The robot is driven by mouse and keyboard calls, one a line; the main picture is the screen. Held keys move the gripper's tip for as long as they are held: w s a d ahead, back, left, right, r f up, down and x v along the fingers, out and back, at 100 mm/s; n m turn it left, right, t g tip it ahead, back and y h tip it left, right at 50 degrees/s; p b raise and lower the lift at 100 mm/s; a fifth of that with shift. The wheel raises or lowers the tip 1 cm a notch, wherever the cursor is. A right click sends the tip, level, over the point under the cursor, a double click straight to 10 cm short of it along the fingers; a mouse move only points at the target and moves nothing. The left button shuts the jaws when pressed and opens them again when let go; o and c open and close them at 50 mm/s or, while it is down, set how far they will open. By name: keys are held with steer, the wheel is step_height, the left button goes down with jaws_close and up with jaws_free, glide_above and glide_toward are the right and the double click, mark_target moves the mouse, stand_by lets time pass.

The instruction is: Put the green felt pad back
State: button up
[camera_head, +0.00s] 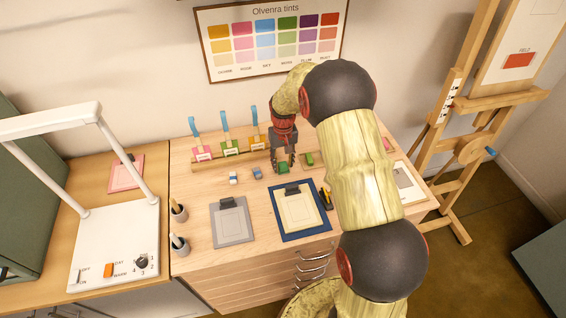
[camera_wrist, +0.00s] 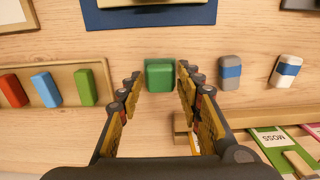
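A green block (camera_head: 283,168), which looks like the green felt pad, lies on the wooden tabletop, left of a shallow wooden tray (camera_head: 309,167). It also shows in the wrist view, where this green pad (camera_wrist: 160,76) sits between the fingertips. My gripper (camera_wrist: 159,82) is open over it, pointing down, with a small gap on each side. In the wrist view the tray (camera_wrist: 62,69) holds a red block (camera_wrist: 12,90), a blue block (camera_wrist: 45,89) and another green block (camera_wrist: 86,87). My arm hides much of the tray in the head view.
A grey-blue block (camera_wrist: 230,72) and a white-blue block (camera_wrist: 286,70) lie beside the pad. A rack with labelled swatches and blue-handled tools (camera_head: 229,148) stands behind. A blue board (camera_head: 286,233) and a grey clipboard (camera_head: 233,237) lie in front.

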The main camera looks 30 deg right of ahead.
steer(key=shift+o, duration=0.9)
step_height(320, 180, up, 12)
steer(key=p, duration=0.2)
step_height(320, 180, up, 10)
steer(key=f+t, duration=0.1)
glide_above(283, 165)
steer(key=s+a, duration=0.4)
steer(key=s, duration=0.1)
steer(key=s+a+r+n+t, duration=0.1)
steer(key=s+a+r+t, duration=0.15)
steer(key=s+r, duration=0.45)
steer(key=s+a+r+n+t, duration=0.1)
steer(key=s+a+r, duration=0.25)
steer(key=s, duration=0.55)
steer(key=s+a+t, duration=0.1)
steer(key=s+a, duration=0.1)
steer(key=s, duration=0.8)
steer(key=shift+a+r, duration=0.15)
steer(key=shift+r, duration=0.05)
